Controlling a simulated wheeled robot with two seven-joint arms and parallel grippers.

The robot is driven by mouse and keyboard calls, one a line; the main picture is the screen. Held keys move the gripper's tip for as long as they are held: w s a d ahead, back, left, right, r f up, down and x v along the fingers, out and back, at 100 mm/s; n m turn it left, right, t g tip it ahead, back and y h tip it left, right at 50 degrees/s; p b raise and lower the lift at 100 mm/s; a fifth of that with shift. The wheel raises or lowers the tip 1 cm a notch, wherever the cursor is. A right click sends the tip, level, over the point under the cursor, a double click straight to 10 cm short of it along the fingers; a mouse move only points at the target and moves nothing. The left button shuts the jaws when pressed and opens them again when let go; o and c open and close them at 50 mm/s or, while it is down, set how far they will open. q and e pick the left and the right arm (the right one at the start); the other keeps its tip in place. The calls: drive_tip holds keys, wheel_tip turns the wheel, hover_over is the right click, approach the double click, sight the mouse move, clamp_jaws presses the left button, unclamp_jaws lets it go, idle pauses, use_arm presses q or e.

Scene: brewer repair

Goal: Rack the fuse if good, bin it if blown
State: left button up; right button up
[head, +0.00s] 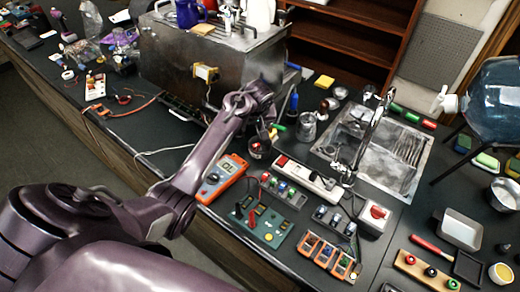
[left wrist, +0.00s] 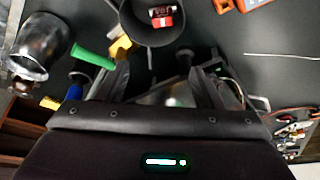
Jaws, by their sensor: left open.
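My left gripper (head: 266,128) is open above the back part of the counter, in front of the metal brewer. Its spread fingers also show in the left wrist view (left wrist: 157,72), with nothing clearly held between them. A dark round cup (head: 258,149) is just below the gripper. In the left wrist view the cup (left wrist: 138,36) lies just beyond the fingertips and holds small red pieces (left wrist: 162,19), one with a pale band. They may be fuses; their condition cannot be told. A grey tray (head: 286,196) with coloured pieces may be the rack. My right gripper is out of view.
An orange multimeter (head: 222,180), a green board (head: 258,224), a white power strip (head: 308,180) and orange-framed modules (head: 328,254) crowd the front counter. The metal brewer (head: 208,62) stands behind. A steel jar (head: 307,127) and the sink (head: 385,150) are to the right.

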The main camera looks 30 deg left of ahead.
use_arm(q)
drive_tip(key=b+v, duration=0.2)
drive_tip(key=v, duration=0.5)
drive_tip(key=shift+r, duration=0.2)
drive_tip(key=shift+s, duration=0.1)
